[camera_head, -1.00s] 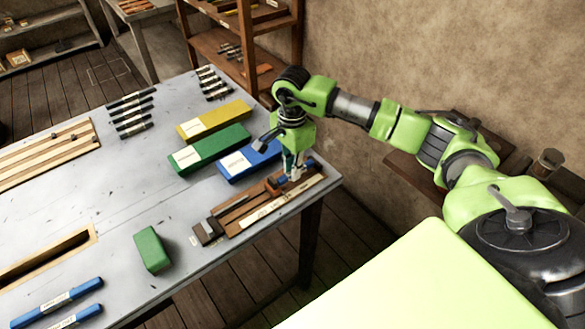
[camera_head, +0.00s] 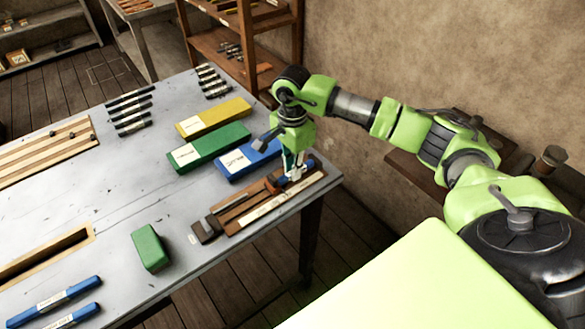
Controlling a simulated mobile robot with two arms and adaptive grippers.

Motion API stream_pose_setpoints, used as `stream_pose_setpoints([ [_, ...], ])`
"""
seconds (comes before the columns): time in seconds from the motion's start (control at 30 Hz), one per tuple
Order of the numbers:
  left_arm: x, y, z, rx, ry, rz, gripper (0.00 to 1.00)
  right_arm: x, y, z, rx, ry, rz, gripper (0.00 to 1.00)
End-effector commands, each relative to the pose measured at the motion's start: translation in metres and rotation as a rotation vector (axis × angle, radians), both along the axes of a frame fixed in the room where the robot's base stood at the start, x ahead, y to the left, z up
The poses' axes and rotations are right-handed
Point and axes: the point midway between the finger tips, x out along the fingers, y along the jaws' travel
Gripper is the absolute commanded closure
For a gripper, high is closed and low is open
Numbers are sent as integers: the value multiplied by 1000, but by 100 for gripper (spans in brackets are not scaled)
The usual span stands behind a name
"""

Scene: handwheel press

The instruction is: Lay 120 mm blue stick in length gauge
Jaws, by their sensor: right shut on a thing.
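The length gauge (camera_head: 240,212) is a wooden board with a pale scale strip, lying at the table's near right corner. A dark block sits at its left end. My right gripper (camera_head: 295,173) points down over the gauge's right part, shut on a blue stick (camera_head: 308,165). Small blue parts show on both sides of the fingers. The fingers hide most of the stick, and I cannot tell whether it touches the gauge's bed. My left gripper is not in view.
Blue (camera_head: 232,165), green (camera_head: 205,150) and yellow (camera_head: 215,117) long boxes lie behind the gauge. A green block (camera_head: 150,248) stands left of it. Two labelled blue sticks (camera_head: 55,294) lie at the lower left. The table's middle is clear.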

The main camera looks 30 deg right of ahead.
Motion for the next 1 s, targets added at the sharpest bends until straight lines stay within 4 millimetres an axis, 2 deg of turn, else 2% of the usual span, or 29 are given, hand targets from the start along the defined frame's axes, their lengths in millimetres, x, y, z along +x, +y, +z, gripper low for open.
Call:
stream_pose_setpoints([
  [0.97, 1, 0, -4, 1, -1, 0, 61, 0, 0, 1, 0, -1, 0, 100],
  [1.0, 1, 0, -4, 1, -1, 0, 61, 0, 0, 1, 0, -1, 0, 80],
])
